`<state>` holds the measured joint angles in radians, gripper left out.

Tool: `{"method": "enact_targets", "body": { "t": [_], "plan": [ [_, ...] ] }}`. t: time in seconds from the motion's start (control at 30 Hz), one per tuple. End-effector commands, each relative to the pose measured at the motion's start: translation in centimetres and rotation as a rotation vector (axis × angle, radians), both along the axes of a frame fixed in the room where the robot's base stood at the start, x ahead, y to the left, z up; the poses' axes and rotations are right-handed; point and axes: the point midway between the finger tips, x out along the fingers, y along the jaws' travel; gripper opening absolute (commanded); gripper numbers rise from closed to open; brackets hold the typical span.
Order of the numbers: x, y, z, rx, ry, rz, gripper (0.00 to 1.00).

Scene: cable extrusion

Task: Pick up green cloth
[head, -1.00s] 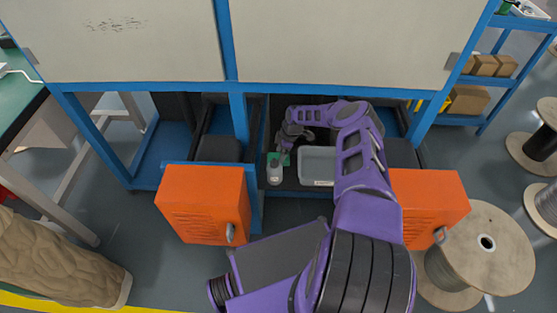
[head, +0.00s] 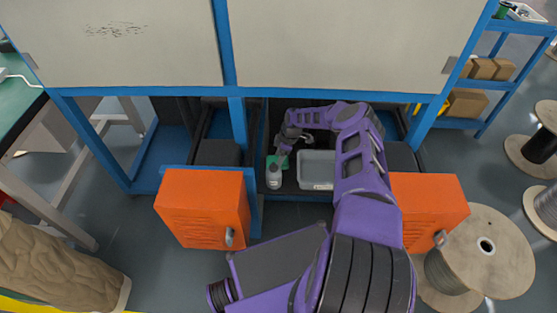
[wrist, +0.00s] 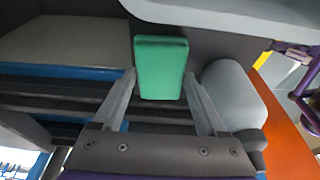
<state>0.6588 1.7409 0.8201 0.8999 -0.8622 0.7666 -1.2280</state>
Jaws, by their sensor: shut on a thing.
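The green cloth (wrist: 160,67) is a folded block and sits between the fingertips of my gripper (wrist: 160,80) in the wrist view. The gripper is shut on it. In the head view the cloth (head: 284,161) shows as a small green patch beside and behind the grey bottle. My gripper (head: 282,153) reaches down to it there, partly hiding it. I cannot tell whether the cloth still touches the dark shelf.
A grey bottle (head: 274,177) stands close by the cloth; it also shows in the wrist view (wrist: 232,92). A grey tray (head: 316,183) lies to the right. Orange cabinet doors (head: 203,208) stand open either side, and blue frame bars (head: 237,122) edge the opening.

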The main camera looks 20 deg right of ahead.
Motion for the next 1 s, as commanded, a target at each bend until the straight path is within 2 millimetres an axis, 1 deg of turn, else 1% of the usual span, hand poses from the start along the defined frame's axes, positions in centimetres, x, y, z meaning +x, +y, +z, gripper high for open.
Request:
{"method": "enact_targets", "body": {
  "t": [0.1,0.17,0.3,0.53,0.6,0.67,1.0],
  "plan": [
    [0.1,-0.1,1.4,-0.002,-0.003,0.0,0.21],
    [-0.2,-0.3,0.9,0.027,-0.025,-0.003,0.21],
    [-0.6,-0.6,0.7,0.1,-0.104,-0.007,0.21],
    [-1.0,-1.0,0.7,0.207,-0.228,-0.008,0.21],
    [-1.1,-1.3,3.0,0.199,-0.231,0.003,0.21],
    [-1.5,-1.6,4.2,0.198,-0.228,0.001,0.21],
    [-3.4,-3.2,12.1,0.197,-0.225,0.0,0.21]
  ]
}}
